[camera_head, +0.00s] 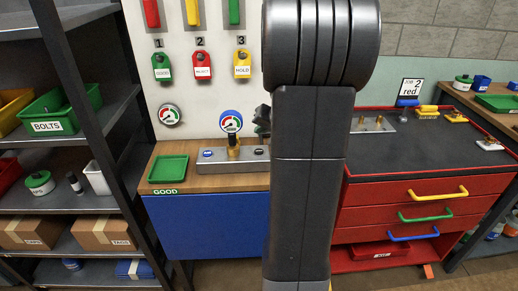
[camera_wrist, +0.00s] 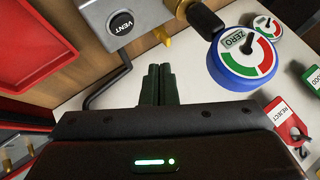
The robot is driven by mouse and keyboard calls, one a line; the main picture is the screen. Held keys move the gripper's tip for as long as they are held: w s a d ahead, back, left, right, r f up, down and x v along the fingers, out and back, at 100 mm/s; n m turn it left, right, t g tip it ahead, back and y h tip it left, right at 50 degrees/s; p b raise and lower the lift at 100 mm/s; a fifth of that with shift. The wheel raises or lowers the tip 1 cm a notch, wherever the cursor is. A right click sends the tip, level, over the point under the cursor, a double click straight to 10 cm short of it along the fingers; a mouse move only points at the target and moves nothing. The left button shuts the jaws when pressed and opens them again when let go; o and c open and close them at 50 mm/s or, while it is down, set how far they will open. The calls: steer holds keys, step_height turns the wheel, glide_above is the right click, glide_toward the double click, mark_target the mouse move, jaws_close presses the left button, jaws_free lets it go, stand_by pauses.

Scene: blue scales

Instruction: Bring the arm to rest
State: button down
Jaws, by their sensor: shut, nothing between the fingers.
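My gripper (camera_wrist: 158,85) is shut and empty in the wrist view, its two dark fingers side by side in front of the pale board. A blue-rimmed gauge marked ZERO (camera_wrist: 243,52) is to the right of the fingers, and a grey box with a VENT button (camera_wrist: 122,23) is to their upper left. In the head view my arm stands upright across the middle and hides most of my gripper. There the blue-rimmed gauge (camera_head: 231,121) is on or before the board, above the grey box (camera_head: 235,167) on the wooden-topped bench.
A green GOOD tray (camera_head: 168,168) lies on the bench's left. Hanging tags (camera_head: 202,66) are on the board. A shelf with a green BOLTS bin (camera_head: 52,112) stands left. A red drawer cabinet (camera_head: 385,192) with coloured handles stands right. In the wrist view a red tray (camera_wrist: 45,40) is upper left.

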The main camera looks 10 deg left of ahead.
steer(key=shift+f, duration=0.15)
steer(key=shift+f+b, duration=0.65)
steer(key=shift+f, duration=0.2)
steer(key=p, duration=0.2)
steer(key=shift+r+p, duration=0.3)
steer(key=shift+p, duration=0.05)
steer(key=shift+p, duration=0.4)
step_height(320, 180, up, 5)
steer(key=p, duration=0.3)
